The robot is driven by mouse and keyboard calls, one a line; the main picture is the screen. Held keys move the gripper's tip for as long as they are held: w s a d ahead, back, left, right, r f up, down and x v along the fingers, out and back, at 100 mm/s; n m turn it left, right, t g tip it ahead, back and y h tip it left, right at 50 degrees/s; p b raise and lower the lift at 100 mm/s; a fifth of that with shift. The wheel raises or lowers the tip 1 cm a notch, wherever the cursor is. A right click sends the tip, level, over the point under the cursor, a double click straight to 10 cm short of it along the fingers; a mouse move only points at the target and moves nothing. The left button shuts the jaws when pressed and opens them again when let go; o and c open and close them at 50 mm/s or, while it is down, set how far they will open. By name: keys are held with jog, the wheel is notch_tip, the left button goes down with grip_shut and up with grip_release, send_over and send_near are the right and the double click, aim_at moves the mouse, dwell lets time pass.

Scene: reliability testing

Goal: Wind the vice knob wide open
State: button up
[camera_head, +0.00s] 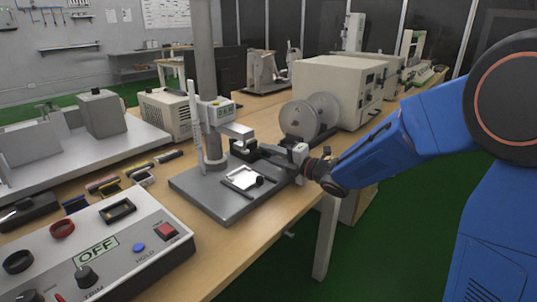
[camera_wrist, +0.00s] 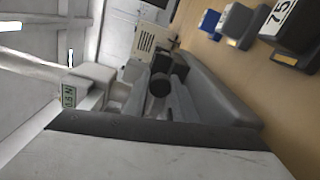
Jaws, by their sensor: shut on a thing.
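The test stand (camera_head: 214,201) has a dark grey base plate, an upright column and a small green display. The vice (camera_head: 240,178) is low on the plate, with a pale flat area. A small black round part (camera_head: 260,181) shows at its right; a black round end (camera_wrist: 160,86) also shows mid-picture in the wrist view. My gripper (camera_head: 262,153) reaches in from the right, low over the plate and beside the vice. Its jaws are closed on the vice knob, though the grip itself is largely hidden. A broad pale surface with a dark edge covers the lower wrist view.
A control box (camera_head: 97,250) marked OFF stands at the front left. Small tools (camera_head: 104,185) lie left of the stand. A spool (camera_head: 312,116) and a beige machine (camera_head: 338,88) stand behind my gripper. The wooden bench (camera_head: 262,222) is clear along its front right edge.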

jog(key=n, duration=0.4)
jog(key=shift+s+f, duration=0.1)
jog(key=shift+f, duration=0.1)
jog(key=shift+n, duration=1.7)
jog(key=o, duration=1)
jog(key=shift+o, duration=0.2)
jog(key=shift+r, duration=0.1)
jog(key=v, duration=1.7)
jog(key=shift+s+d, duration=0.1)
jog(key=shift+s, duration=0.15)
